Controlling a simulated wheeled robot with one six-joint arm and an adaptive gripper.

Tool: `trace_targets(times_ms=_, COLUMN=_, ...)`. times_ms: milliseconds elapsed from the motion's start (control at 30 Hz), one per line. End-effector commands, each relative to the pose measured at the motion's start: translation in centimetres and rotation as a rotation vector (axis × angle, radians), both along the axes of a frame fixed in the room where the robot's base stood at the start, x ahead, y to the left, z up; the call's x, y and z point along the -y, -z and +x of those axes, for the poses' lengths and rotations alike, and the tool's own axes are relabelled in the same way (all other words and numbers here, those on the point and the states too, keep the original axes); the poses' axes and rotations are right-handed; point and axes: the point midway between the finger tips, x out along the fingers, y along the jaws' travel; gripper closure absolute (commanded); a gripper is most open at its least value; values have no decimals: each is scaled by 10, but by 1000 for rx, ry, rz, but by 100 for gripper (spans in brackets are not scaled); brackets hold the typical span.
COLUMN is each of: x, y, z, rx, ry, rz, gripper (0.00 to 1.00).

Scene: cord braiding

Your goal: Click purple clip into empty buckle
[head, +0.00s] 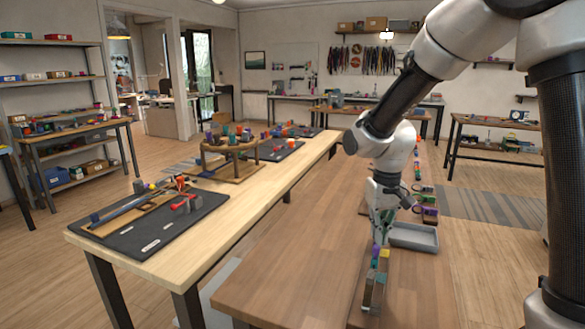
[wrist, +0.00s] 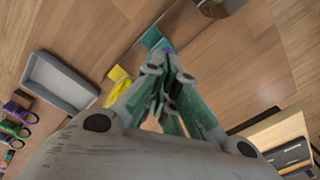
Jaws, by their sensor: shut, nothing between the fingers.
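My gripper (head: 379,226) points down over the near end of the wooden table, just above a narrow holder (head: 368,295) with coloured pieces. In the wrist view its fingers (wrist: 170,58) are together with nothing held. A small purple piece (head: 376,250), perhaps the purple clip, is at the holder just below the fingertips. In the wrist view only a sliver of purple (wrist: 168,47) shows beside the fingertips. A yellow piece (head: 384,254) is next to it; whether it touches is unclear. A teal piece (wrist: 152,38) lies beyond the fingertips. I cannot make out which buckle is empty.
A grey tray (head: 414,238) lies behind the holder. Several ringed pieces, one purple (wrist: 17,112), line up beyond it. The brown tabletop left of the holder is clear.

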Motion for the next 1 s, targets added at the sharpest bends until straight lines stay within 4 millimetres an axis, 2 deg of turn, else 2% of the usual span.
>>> trace_targets(times_ms=633, x=0, y=14, z=0, rx=0, ry=0, rz=0, gripper=100)
trace_targets(times_ms=867, x=0, y=13, z=0, rx=1, ry=0, rz=0, gripper=100)
trace_targets(times_ms=1000, x=0, y=5, z=0, rx=1, ry=0, rz=0, gripper=100)
